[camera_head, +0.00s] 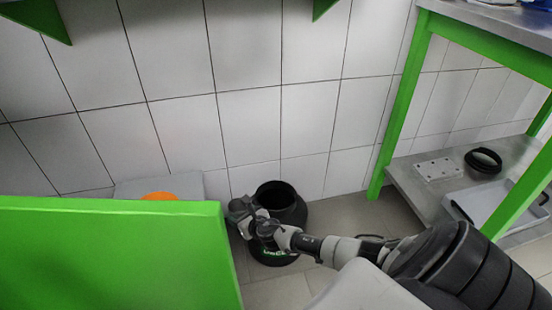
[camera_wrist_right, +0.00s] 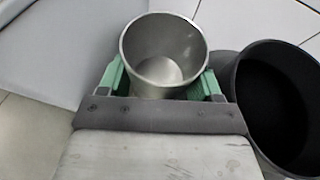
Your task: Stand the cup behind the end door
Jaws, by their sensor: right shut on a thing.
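A metal-grey cup (camera_wrist_right: 160,55) is between the green-padded fingers of my right gripper (camera_wrist_right: 163,82) in the right wrist view. The gripper is shut on it, and its open mouth and empty inside face the camera. In the head view the right gripper (camera_head: 243,212) is just past the right edge of a large green panel (camera_head: 110,250), which looks like the end door. The cup cannot be made out clearly there. My left gripper is not in view.
A black round bin (camera_head: 288,212) stands on the floor close by the right gripper; it also shows in the right wrist view (camera_wrist_right: 275,130). A pale box (camera_head: 190,183) with an orange thing (camera_head: 158,196) is behind the panel. A green-framed bench (camera_head: 402,100) stands right.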

